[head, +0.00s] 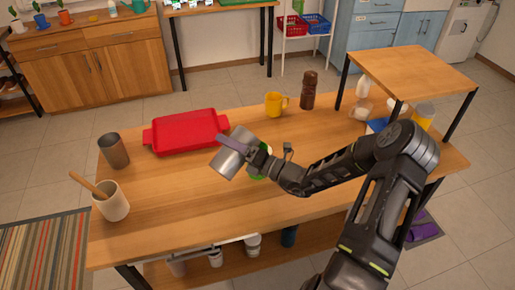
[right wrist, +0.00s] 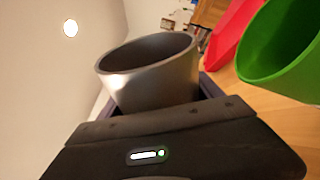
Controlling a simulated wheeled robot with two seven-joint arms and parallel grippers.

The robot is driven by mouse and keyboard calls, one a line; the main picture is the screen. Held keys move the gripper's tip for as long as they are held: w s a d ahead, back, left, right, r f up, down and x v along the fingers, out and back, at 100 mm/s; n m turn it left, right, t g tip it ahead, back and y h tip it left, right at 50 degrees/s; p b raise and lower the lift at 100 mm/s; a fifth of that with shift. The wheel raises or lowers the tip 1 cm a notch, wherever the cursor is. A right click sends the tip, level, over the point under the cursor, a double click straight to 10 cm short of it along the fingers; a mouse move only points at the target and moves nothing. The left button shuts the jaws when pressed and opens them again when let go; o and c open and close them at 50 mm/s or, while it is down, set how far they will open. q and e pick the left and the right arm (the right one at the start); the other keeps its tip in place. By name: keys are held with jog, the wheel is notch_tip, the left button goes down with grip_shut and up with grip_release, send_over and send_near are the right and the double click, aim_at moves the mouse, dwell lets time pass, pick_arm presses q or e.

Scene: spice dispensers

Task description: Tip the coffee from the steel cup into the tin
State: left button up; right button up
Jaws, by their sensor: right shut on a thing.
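My right gripper (head: 241,148) is shut on a steel cup (head: 228,163) and holds it tilted above the middle of the table, to the right of the red tray. In the right wrist view, the steel cup (right wrist: 155,82) shows its dark open mouth; I cannot see whether coffee is inside. A green open vessel (right wrist: 280,50) stands close by in that view; in the head view it is mostly hidden behind my gripper (head: 258,176). A grey metal tumbler (head: 114,151) stands upright at the table's left. I cannot tell which vessel is the tin. My left gripper is out of view.
A red tray (head: 187,132) lies left of centre. A beige pot with a wooden spoon (head: 112,203) stands at the front left. A yellow mug (head: 275,104) and a brown bottle (head: 309,90) stand at the back. A raised shelf (head: 412,68) is at the right. The front left-middle is clear.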

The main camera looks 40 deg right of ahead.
aim_at(236, 133)
jog(key=shift+d+r+m+t, duration=0.15)
jog(key=shift+r+m+t, duration=0.15)
jog(key=shift+r+m, duration=0.45)
jog(key=shift+d+m+p, duration=0.15)
jog(key=shift+m+p, duration=0.15)
jog(key=shift+m, duration=0.05)
jog(key=shift+w+d+r+m+t+h+p, duration=0.15)
jog(key=shift+d+r+m+t+h+p, duration=0.25)
jog(key=shift+m+p, duration=0.45)
jog(key=shift+w+d+f+m+p, duration=0.15)
jog(key=shift+d+m+p, duration=0.15)
jog(key=shift+m, duration=0.25)
jog(key=shift+s+d+f+m+p, duration=0.15)
jog(key=shift+m+p, duration=0.15)
jog(key=shift+m, duration=0.2)
jog(key=shift+w+d+r+m+t+h+p, duration=0.1)
jog(key=shift+d+r+m+t+h+p, duration=0.15)
jog(key=shift+m+p, duration=0.25)
jog(key=shift+w+d+r+m+t+h+p, duration=0.15)
jog(key=shift+r+m+h+p, duration=0.1)
jog(key=shift+m+p, duration=0.25)
dwell(0.3)
